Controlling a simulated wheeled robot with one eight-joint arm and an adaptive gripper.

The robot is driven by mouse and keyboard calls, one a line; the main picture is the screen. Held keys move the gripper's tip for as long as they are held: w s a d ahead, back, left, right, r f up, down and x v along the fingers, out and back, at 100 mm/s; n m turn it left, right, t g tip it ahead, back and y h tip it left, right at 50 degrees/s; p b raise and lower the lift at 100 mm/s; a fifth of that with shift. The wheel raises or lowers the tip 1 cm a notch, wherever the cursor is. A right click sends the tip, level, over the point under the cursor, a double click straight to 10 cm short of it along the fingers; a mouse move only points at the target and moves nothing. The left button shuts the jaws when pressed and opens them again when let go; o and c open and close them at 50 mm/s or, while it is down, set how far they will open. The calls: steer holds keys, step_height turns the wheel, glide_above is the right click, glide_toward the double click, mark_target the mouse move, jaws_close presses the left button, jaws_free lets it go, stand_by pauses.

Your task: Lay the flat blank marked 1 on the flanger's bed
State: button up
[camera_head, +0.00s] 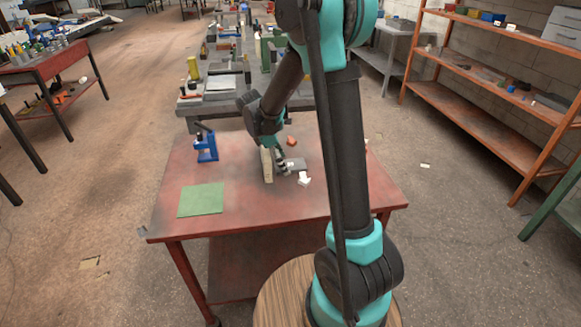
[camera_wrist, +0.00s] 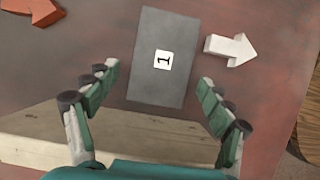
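The flat blank marked 1 (camera_wrist: 150,85) is a dark grey rectangle with a white label, lying on the red table. In the head view the grey blank (camera_head: 297,163) is partly hidden by my gripper (camera_head: 283,161). In the wrist view my gripper (camera_wrist: 159,74) is open, its fingers on either side of the blank's lower part with gaps between; nothing is held. A small blue device with a dark lever (camera_head: 206,146) stands at the table's back left; it may be the flanger, but its bed is too small to make out.
A pale wooden block (camera_wrist: 110,135) lies close below the blank, under my gripper. A white arrow (camera_wrist: 230,48) is right of the blank; an orange-red piece (camera_wrist: 32,10) is at the upper left. A green mat (camera_head: 201,199) lies on the red table (camera_head: 250,203) at front left.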

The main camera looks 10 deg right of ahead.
steer(key=c, duration=1.3)
